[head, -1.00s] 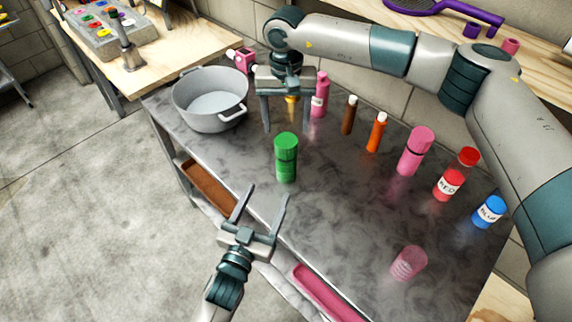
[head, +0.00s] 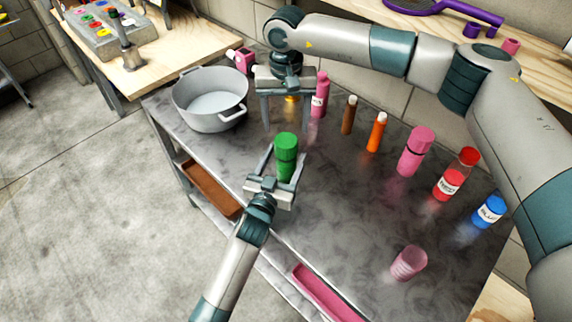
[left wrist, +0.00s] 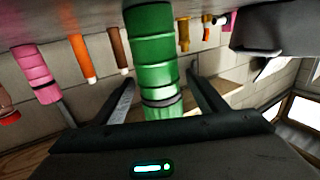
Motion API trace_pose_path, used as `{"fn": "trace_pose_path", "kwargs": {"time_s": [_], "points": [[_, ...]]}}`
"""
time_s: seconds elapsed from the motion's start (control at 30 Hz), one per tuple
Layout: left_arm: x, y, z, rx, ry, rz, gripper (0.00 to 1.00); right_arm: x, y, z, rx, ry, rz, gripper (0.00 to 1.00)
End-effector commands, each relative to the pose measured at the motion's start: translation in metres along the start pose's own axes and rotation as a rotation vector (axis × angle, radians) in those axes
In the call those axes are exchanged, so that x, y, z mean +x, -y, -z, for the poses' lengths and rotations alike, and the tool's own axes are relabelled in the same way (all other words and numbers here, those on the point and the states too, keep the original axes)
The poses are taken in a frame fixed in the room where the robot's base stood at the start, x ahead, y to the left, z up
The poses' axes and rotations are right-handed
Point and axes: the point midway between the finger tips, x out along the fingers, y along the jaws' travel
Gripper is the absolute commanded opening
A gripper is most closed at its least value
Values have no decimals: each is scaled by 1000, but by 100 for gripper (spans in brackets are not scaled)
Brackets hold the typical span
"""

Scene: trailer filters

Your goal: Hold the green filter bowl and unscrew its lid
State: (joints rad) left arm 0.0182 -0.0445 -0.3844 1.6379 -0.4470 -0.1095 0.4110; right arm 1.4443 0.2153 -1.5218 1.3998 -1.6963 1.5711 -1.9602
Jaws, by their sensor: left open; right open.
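My left gripper (head: 284,163) is open, with one finger on each side of the bowl. I cannot tell whether either finger touches it. My right gripper (head: 279,115) is open and points down, above and behind the lid, with nothing between its fingers.
A grey pot (head: 210,98) stands at the table's left. A pink bottle (head: 319,97), a brown bottle (head: 348,117), an orange bottle (head: 376,134), a larger pink container (head: 414,152), a red jar (head: 450,184) and a blue jar (head: 488,212) line the back and right. A clear pink cup (head: 408,263) stands near the front.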

Motion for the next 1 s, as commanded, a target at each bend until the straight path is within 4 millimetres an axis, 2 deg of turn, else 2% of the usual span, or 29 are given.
{"fn": "trace_pose_path", "kwargs": {"time_s": [0.4, 0.43, 0.47, 0.7, 1.0], "points": [[6, 0, 0, 0, 0, 0, 66, 0, 0, 0, 0, 0, 0, 64], [6, 0, 0, 0, 0, 0, 63, 0, 0, 0, 0, 0, 0, 64], [6, 0, 0, 0, 0, 0, 56, 0, 0, 0, 0, 0, 0, 64], [6, 0, 0, 0, 0, 0, 0, 0, 0, 0, 0, 0, 0, 64], [6, 0, 0, 1, 1, 0, 0, 0, 0, 0, 65, 0, 0, 64]]}}
